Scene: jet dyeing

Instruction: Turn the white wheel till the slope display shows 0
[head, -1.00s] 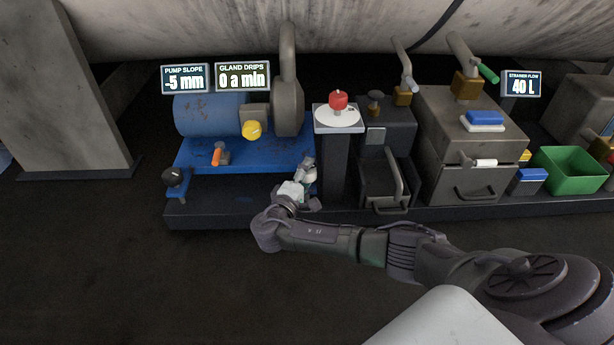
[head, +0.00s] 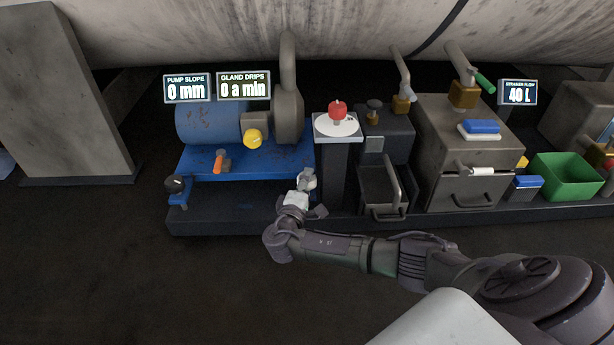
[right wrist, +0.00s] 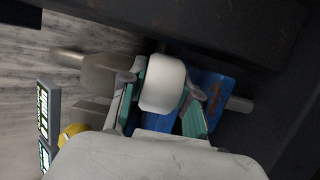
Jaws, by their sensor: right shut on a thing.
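The pump slope display (head: 187,88) reads 0 mm in the head view. The white wheel (right wrist: 163,84) sits between the fingers of my right gripper (right wrist: 160,95) in the right wrist view. In the head view my right gripper (head: 299,194) is at the right front corner of the blue pump base, shut on the white wheel (head: 308,180), which it partly hides. My left gripper is in neither view.
The gland drips display (head: 243,85) reads 0 a min. A black knob (head: 175,184) is at the base's left corner, an orange handle (head: 218,163) and yellow knob (head: 253,138) behind. A grey post with a red knob (head: 337,109) stands just right of the wheel.

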